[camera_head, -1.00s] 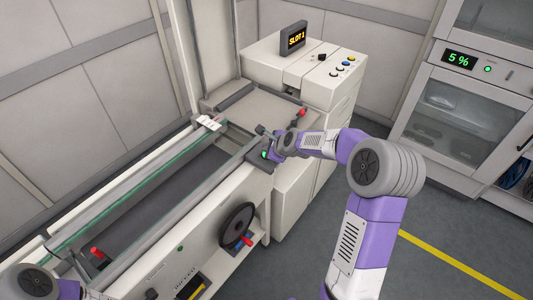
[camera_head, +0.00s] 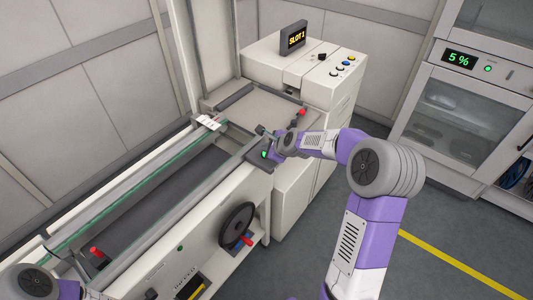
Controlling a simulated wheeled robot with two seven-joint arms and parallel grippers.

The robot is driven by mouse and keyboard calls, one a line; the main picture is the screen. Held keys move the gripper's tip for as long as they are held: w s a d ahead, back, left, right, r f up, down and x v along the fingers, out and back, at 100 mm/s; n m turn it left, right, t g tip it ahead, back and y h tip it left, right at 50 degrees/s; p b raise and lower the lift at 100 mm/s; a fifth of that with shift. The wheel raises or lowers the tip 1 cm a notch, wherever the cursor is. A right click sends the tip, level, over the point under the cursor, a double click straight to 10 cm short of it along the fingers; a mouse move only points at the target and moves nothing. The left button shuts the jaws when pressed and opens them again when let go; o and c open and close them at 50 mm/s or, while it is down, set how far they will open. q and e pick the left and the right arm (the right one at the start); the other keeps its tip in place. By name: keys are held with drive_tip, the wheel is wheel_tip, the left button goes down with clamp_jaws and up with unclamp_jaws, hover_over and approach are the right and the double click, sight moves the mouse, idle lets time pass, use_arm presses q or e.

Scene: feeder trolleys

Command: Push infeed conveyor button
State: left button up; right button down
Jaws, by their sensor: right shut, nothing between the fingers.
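The infeed conveyor (camera_head: 215,190) is a pale machine with a long dark channel, running from the lower left to the middle. A small green-lit button (camera_head: 264,154) sits on a dark panel at the conveyor's near right corner. My right gripper (camera_head: 268,147) is shut and empty, right at this button panel; its wrist partly hides the area, and I cannot tell whether the fingertips touch the button. My left arm shows only at the lower left corner; its gripper is out of view.
A black handwheel (camera_head: 237,224) is on the conveyor's front. A glass-door cabinet (camera_head: 455,110) reading 5 % stands at right. The floor between is clear.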

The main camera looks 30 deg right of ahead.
drive_tip(key=shift+f, duration=0.35)
drive_tip(key=shift+r, duration=0.5)
drive_tip(key=shift+r+p, duration=0.1)
drive_tip(key=shift+p, duration=0.2)
wheel_tip(320, 180, up, 6)
drive_tip(key=p, duration=0.5)
idle(0.3)
